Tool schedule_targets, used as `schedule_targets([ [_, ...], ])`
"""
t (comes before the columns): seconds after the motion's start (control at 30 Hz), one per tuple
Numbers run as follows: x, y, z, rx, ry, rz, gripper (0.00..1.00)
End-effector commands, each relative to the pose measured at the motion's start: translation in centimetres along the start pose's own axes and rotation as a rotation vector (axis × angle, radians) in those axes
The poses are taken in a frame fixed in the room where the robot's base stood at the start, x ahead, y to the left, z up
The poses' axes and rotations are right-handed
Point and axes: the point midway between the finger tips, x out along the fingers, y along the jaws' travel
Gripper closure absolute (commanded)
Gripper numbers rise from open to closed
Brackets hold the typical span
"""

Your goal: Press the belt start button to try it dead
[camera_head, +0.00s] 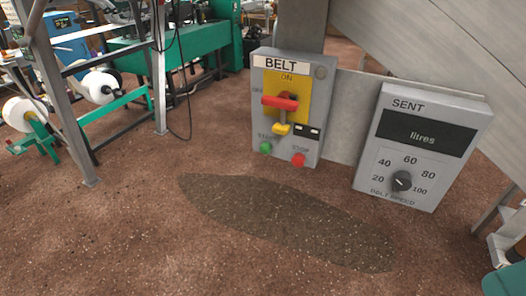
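The grey belt control box (262,115) stands right of centre, labelled BELT. Its green start button (265,148) is at the lower left of its face, under lettering that looks like START. The red stop button (298,160) is to its right. Above them a red handle (280,102) lies roughly level across a yellow plate (295,84) marked ON. A small yellow piece (281,129) hangs below the handle; I cannot tell if it is a lock. Nothing covers the start button. My gripper is not in view.
A grey SENT box (450,180) to the right has a dark display (424,134) reading "litres" with no digits visible, and a belt speed knob (401,181). A dark patch (290,222) marks the open brown floor. Metal frames and white rolls (98,87) stand left.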

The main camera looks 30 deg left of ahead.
Motion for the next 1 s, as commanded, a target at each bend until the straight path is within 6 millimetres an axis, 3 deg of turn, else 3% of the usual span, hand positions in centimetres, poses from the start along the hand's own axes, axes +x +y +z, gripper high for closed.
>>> schedule_targets([
  [0.03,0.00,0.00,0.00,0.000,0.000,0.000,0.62],
  [0.2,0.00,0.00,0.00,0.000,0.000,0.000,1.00],
  [1.0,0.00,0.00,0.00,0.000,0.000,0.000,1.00],
])
